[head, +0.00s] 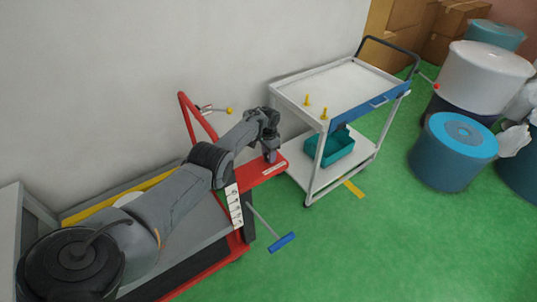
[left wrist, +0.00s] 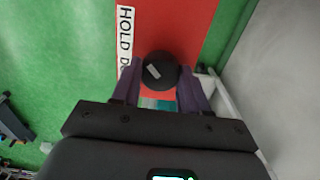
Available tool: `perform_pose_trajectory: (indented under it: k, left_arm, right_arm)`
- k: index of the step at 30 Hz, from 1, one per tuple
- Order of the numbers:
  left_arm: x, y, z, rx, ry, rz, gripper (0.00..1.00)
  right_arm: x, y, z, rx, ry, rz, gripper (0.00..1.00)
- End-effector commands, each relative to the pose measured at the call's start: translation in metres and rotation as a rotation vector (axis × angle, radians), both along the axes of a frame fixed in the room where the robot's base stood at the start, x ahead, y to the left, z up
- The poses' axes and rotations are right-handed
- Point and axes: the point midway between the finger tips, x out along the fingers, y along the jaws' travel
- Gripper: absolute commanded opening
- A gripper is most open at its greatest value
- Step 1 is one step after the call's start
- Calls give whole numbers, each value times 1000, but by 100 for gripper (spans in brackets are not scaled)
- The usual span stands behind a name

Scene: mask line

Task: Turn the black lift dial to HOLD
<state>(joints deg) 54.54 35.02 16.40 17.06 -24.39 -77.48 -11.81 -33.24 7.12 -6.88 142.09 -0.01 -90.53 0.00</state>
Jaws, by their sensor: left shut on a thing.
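The black lift dial (left wrist: 160,62) is a round knob with a short pale mark, set on a red panel (left wrist: 185,25). My left gripper (left wrist: 160,80) has its two purple fingers on either side of the dial and is shut on it. A white label (left wrist: 125,35) beside the dial reads "HOLD" and then a letter like D; the rest is hidden. In the head view my left gripper (head: 269,156) points down at the red panel (head: 262,172), and the dial is hidden there. My right gripper is not in view.
A white cart (head: 345,85) with yellow pegs and a teal bin (head: 330,150) stands right of the red lift. A blue-ended handle (head: 282,242) juts from the lift. Blue and white rolls (head: 455,150) stand at the right. The green floor in front is clear.

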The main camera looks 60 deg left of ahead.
Motion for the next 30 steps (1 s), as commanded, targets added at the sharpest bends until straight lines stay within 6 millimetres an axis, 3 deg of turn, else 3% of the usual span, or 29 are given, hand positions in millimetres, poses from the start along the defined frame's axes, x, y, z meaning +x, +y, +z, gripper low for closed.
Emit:
perform_pose_trajectory:
  k: [12, 13, 17, 26, 30]
  left_arm:
    - [0, 0, 0, 0, 0, -10, 13]
    - [0, 0, 0, 0, 0, -10, 48]
    - [0, 0, 0, 0, 0, -9, 68]
    - [0, 0, 1, 0, 0, -8, 69]
    - [0, 0, 11, 1, -1, -8, 69]
  right_arm:
    - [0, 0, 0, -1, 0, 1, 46]
    - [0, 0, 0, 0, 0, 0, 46]
    - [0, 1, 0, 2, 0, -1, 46]
    - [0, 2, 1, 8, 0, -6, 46]
    - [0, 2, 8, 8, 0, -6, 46]
